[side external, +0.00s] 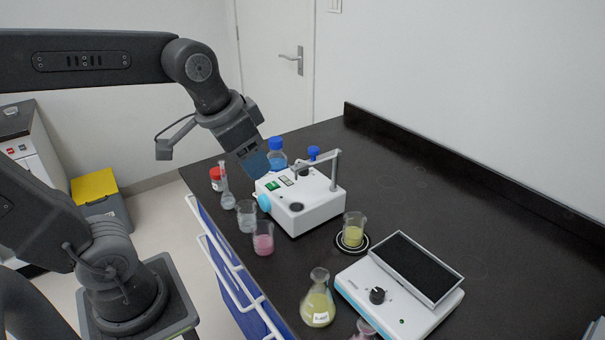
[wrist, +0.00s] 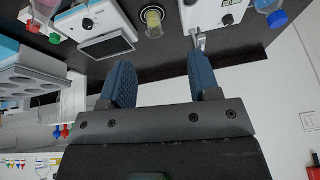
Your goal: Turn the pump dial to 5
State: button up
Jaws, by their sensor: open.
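A white box with a raised grey spout arm (side external: 318,200), which looks like the pump, stands on the black bench. It has a dark round dial (side external: 297,206) low on its front, a light-blue round part at its left and a green switch. The dial's number cannot be read. My gripper (side external: 255,163) is open and empty, above and behind the box's left end. Its blue-padded fingers are wide apart in the wrist view (wrist: 160,78), touching nothing.
A white device with a dark plate and black knob (side external: 377,295) stands at the front right. A yellow beaker (side external: 353,231) sits between it and the box. A pink beaker (side external: 263,240), clear glassware and a yellow flask (side external: 318,303) line the left edge. Blue-capped bottles (side external: 277,153) stand behind.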

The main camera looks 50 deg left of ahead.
jog(key=w+a+r+m+g, duration=0.1)
jog(key=w+a, duration=0.2)
jog(key=w, duration=0.3)
jog(key=w+a+m+g, duration=0.1)
jog(key=w+a+m, duration=0.1)
jog(key=w+a, duration=0.35)
jog(key=w+a+f+m+g, duration=0.1)
jog(key=w+a+f+g, duration=0.15)
jog(key=w+a, duration=0.3)
jog(key=w+a+f+m+g, duration=0.1)
jog(key=w+a+f+m, duration=0.1)
jog(key=w+a+f, duration=0.35)
jog(key=shift+t+h, duration=0.25)
jog(key=shift+h, duration=0.15)
jog(key=f, duration=0.4)
jog(key=d+f, duration=0.1)
jog(key=f, duration=0.3)
jog(key=w+d+f, duration=0.1)
jog(key=f, duration=0.3)
jog(key=shift+d+f, duration=0.15)
jog(key=shift+f, duration=0.25)
jog(key=c, duration=0.9)
